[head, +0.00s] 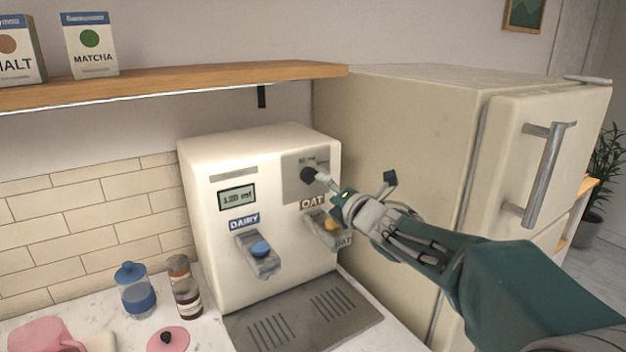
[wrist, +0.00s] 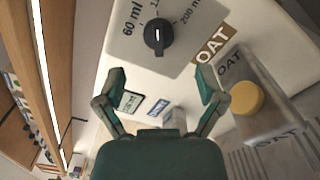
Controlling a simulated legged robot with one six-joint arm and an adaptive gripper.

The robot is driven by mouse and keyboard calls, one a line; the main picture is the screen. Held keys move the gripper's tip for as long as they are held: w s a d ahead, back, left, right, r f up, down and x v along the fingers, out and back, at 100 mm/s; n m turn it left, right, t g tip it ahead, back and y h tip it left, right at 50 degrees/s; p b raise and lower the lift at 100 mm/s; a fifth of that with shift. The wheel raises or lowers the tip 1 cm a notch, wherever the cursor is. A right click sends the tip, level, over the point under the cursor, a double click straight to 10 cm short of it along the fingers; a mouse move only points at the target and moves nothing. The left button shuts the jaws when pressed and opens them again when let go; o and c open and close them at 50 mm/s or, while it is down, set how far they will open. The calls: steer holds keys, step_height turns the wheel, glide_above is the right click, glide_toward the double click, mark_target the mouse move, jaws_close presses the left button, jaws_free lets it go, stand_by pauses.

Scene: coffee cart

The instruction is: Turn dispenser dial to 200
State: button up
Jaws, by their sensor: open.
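The black dispenser dial (head: 309,175) sits on a grey panel at the upper right of the cream dispenser's front (head: 215,273). In the wrist view the dial (wrist: 158,37) is at the top centre, with 60 ml printed to its left and 200 ml to its right; a middle label is partly cut off. A small light mark shows on the dial. The display (head: 237,198) appears to read 120 ml. My gripper (head: 328,182) is close to the dial in the head view. In the wrist view its fingers (wrist: 160,80) are spread, with nothing between them.
The OAT spout (head: 330,228) with a yellow button is just below my gripper, and the DAIRY spout (head: 260,255) is to its left. A fridge (head: 405,130) stands close on the right. A wooden shelf (head: 180,82) runs above. Jars stand on the counter at left.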

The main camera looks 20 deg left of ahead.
mark_target(314, 180)
steer(key=x, duration=0.6)
steer(key=shift+w+a, duration=0.1)
steer(key=shift+c, duration=0.3)
steer(key=c, duration=1.1)
